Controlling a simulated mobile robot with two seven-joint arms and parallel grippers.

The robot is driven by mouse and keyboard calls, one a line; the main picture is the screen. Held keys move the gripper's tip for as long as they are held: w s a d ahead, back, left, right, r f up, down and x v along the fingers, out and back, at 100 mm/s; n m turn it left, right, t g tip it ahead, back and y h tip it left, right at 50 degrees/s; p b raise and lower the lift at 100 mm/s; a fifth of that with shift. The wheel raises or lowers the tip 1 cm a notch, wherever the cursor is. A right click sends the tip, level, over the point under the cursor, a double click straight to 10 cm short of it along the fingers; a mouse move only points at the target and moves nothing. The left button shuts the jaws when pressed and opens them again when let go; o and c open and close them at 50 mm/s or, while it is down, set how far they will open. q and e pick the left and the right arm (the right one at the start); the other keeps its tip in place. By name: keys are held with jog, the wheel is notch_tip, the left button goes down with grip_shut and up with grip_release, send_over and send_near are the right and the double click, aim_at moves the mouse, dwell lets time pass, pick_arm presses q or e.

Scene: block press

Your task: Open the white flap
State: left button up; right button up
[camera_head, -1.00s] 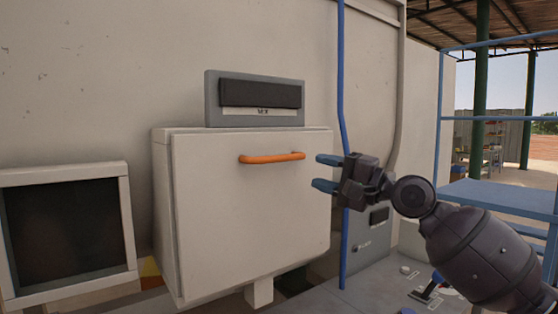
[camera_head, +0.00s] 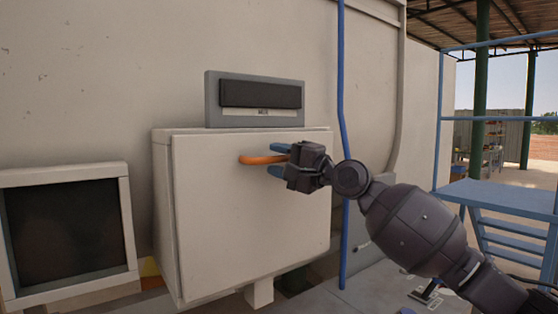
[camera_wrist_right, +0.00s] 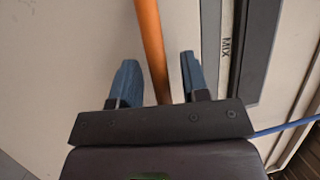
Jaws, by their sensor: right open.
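The white flap (camera_head: 225,220) is the front of a white box on the wall and looks closed in the head view. Its orange handle (camera_head: 256,160) runs level near the flap's top. My right gripper (camera_head: 277,160) is at the handle's right end, one blue finger above it and one below. In the right wrist view the orange handle (camera_wrist_right: 151,45) passes between the two open fingers of the gripper (camera_wrist_right: 158,80), with a gap on each side. The handle's right part is hidden behind the gripper in the head view. My left gripper is not in view.
A grey panel with a dark strip (camera_head: 255,97) sits just above the box. A dark screen in a white frame (camera_head: 66,235) stands to the left. A blue vertical pipe (camera_head: 342,100) runs right of the box, behind my right arm. Blue steps (camera_head: 500,205) stand farther right.

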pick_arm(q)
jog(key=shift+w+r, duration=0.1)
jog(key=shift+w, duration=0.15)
pick_arm(e)
grip_shut()
